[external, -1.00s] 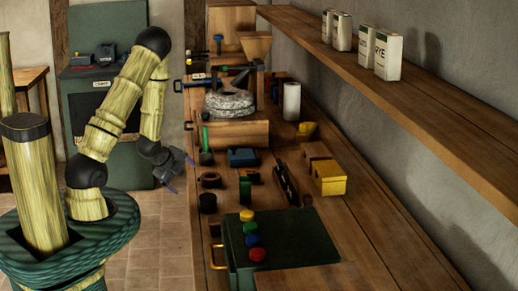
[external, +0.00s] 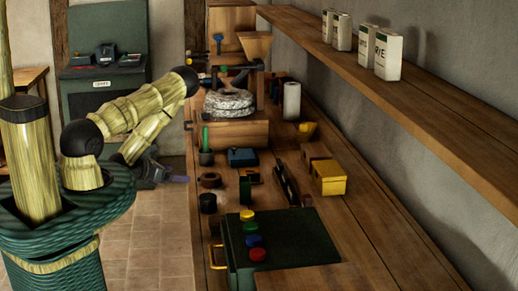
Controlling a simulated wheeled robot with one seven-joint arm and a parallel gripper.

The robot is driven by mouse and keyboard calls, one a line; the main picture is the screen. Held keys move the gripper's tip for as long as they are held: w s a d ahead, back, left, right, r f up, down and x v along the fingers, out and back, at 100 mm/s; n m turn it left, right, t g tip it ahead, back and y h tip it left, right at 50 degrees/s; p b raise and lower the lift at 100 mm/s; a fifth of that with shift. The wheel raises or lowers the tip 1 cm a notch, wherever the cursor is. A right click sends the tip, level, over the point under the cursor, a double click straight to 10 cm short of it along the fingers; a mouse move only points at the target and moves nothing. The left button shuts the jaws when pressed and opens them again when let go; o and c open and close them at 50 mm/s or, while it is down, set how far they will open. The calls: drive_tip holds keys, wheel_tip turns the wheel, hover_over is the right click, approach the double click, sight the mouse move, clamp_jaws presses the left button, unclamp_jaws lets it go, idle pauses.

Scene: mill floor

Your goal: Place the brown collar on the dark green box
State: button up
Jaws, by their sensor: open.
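The brown collar (external: 209,180) is a small ring lying on the left part of the wooden bench, behind a black round piece (external: 208,203). A large dark green box (external: 290,240) with coloured knobs on its top stands at the near end of the bench. A small dark green block (external: 245,189) stands upright to the right of the collar; which of the two the task names I cannot tell. My gripper (external: 176,179) is open and empty, off the bench's left edge, to the left of the collar and apart from it.
The bench (external: 360,235) also holds a millstone (external: 229,102), a dark blue box (external: 242,157), a yellow box (external: 328,178) and a white roll (external: 291,101). A shelf with bags (external: 388,55) overhangs the right side. A green cabinet (external: 105,85) stands behind my arm.

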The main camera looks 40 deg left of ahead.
drive_tip(key=shift+f, duration=0.2)
drive_tip(key=b, duration=0.3)
approach(204, 178)
drive_tip(key=shift+w, duration=1)
drive_tip(key=w+f+b, duration=0.1)
drive_tip(key=b, duration=0.4)
drive_tip(key=shift+w+d+f, duration=0.15)
drive_tip(key=shift+d, duration=0.25)
drive_tip(key=shift+w+b, duration=0.15)
drive_tip(key=shift+b, duration=0.55)
drive_tip(key=b, duration=0.4)
drive_tip(key=shift+w+d+f, duration=0.1)
drive_tip(key=shift+w+f, duration=0.05)
drive_tip(key=shift+w, duration=0.05)
drive_tip(key=b, duration=0.3)
drive_tip(key=shift+f, duration=0.15)
